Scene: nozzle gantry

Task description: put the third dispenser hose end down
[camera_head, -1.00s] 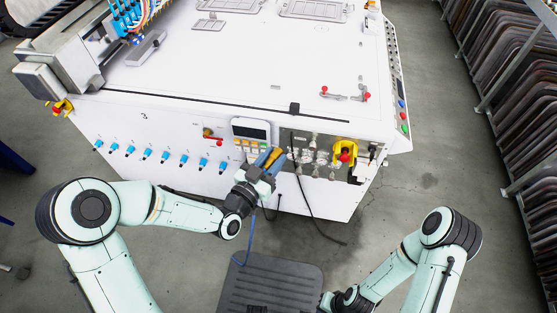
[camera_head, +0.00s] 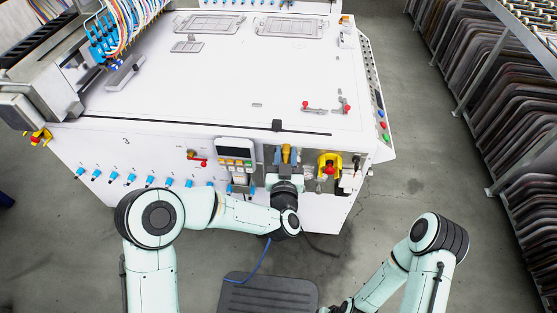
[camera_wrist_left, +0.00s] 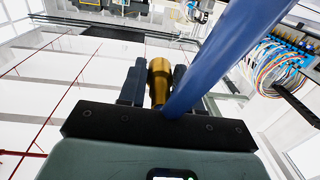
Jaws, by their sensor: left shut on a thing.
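My left gripper (camera_head: 286,160) is in front of the white machine's front face, between the control keypad and a yellow bracket. It is shut on the hose end, a brass-coloured fitting (camera_wrist_left: 158,80) that stands between the dark fingers in the left wrist view. The blue hose (camera_wrist_left: 215,55) crosses that view close to the camera. In the head view a length of blue hose (camera_head: 262,262) hangs below my left wrist. The gripper and wrist hide part of the fittings behind. My right arm shows at the lower right, but its gripper fingers are out of frame.
The white machine (camera_head: 220,90) has a row of blue connectors (camera_head: 131,178) along its front. The keypad (camera_head: 235,148) and the yellow bracket (camera_head: 329,165) flank my left gripper. A dark mat (camera_head: 268,293) lies on the floor below. A rack of panels (camera_head: 500,100) stands at right.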

